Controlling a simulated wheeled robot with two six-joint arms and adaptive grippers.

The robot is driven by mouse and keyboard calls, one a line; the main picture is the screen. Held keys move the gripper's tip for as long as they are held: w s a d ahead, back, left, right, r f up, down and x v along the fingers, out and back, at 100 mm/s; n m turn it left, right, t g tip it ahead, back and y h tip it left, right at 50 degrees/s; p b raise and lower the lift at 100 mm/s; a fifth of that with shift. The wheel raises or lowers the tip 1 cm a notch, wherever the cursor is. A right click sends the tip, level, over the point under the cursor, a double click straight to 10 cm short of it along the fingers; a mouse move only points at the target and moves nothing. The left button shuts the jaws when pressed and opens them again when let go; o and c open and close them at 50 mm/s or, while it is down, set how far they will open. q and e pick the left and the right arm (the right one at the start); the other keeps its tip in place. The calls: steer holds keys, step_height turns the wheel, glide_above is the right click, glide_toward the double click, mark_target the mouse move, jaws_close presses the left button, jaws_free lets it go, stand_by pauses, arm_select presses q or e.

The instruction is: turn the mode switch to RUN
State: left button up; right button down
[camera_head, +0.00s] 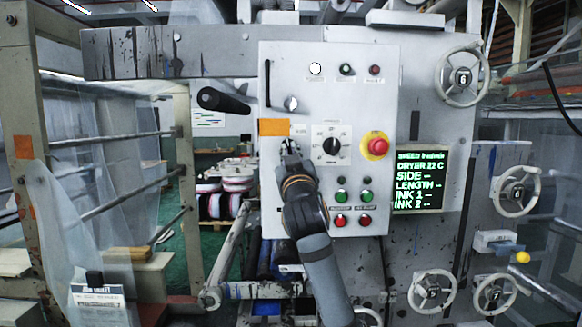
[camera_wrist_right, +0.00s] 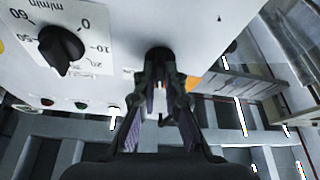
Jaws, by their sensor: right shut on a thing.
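My right gripper (camera_head: 290,148) reaches up to the grey control panel (camera_head: 360,85), just left of the speed dial. In the right wrist view my right gripper (camera_wrist_right: 160,84) has its two fingers shut on a small black knob (camera_wrist_right: 158,53) on the panel face. This knob appears to be the mode switch. In the head view the gripper covers the knob, and its RUN marking and pointing direction cannot be read. My left gripper is not in view.
The black speed dial (camera_head: 331,146) sits close to the right of the gripper; it also shows in the wrist view (camera_wrist_right: 62,48). A red emergency button (camera_head: 377,146) is farther right. An orange label (camera_head: 273,127) is beside the fingers. Green buttons (camera_head: 341,196) sit lower.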

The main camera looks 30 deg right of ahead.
steer(key=shift+w+a+r+m+g+h+b, duration=0.15)
steer(key=shift+m+g+h+b, duration=1)
steer(key=shift+m, duration=1.55)
steer(key=shift+a+f+m+g+h+b, duration=0.1)
steer(key=shift+m+g+h+b, duration=1.05)
steer(key=shift+m, duration=1.55)
steer(key=shift+w+a+r+m+g+h+b, duration=0.15)
steer(key=shift+m+g+h+b, duration=0.45)
steer(key=shift+m+b, duration=1.55)
steer(key=shift+s+m+p, duration=0.1)
steer(key=shift+m+p, duration=0.4)
steer(key=shift+m, duration=0.25)
steer(key=c, duration=1.4)
jaws_free()
steer(key=shift+f, duration=0.1)
steer(key=shift+c, duration=0.2)
